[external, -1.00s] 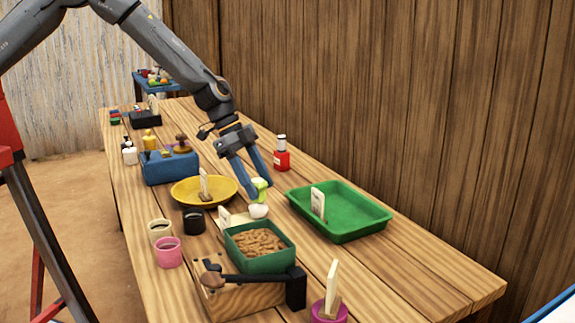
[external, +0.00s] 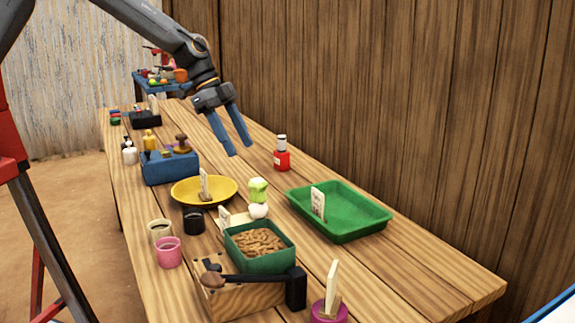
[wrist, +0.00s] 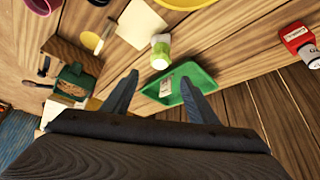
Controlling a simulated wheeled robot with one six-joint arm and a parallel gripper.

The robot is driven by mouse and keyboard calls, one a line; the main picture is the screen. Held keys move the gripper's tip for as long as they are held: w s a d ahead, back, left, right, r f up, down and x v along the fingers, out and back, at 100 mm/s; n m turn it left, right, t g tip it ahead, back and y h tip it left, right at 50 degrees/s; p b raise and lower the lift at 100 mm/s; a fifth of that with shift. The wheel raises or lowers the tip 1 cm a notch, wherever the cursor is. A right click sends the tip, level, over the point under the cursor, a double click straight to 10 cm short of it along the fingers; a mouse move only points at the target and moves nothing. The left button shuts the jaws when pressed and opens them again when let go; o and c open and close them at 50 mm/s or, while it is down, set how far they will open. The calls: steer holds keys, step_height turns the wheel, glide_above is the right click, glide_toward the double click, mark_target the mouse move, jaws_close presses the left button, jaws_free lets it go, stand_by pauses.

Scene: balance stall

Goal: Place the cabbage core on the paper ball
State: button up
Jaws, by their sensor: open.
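The cabbage core (external: 258,189) is a pale green, white-topped piece. It sits upright on the white paper ball (external: 259,211), beside the yellow bowl. In the wrist view the cabbage core (wrist: 161,55) shows from above, with a little of the white paper ball (wrist: 160,39) at its edge. My gripper (external: 233,148) is open and empty, raised above the table behind the core and apart from it. Its two fingers also show in the wrist view (wrist: 158,78).
A green tray (external: 375,224) lies right of the core, and a yellow bowl (external: 222,185) left. A green box of brown pieces (external: 286,262) stands in front. A red bottle (external: 282,160) stands near the wall. A blue box (external: 160,174) is at left.

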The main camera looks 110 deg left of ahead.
steer(key=shift+d, duration=0.1)
steer(key=s+d+f+g, duration=0.2)
steer(key=s+d, duration=0.2)
steer(key=d, duration=0.8)
steer(key=s+d+f+g, duration=0.15)
steer(key=s+d, duration=0.25)
steer(key=d, duration=0.8)
steer(key=s+d+f+g, duration=0.1)
steer(key=s+d, duration=0.5)
steer(key=s, duration=0.2)
steer(key=s+d+f+n, duration=0.1)
steer(key=s+d+f, duration=0.1)
steer(key=s+d, duration=0.4)
steer(key=shift+s+d+f+n+g+y, duration=0.3)
steer(key=shift+s+d+g+y, duration=0.1)
steer(key=shift+s, duration=0.8)
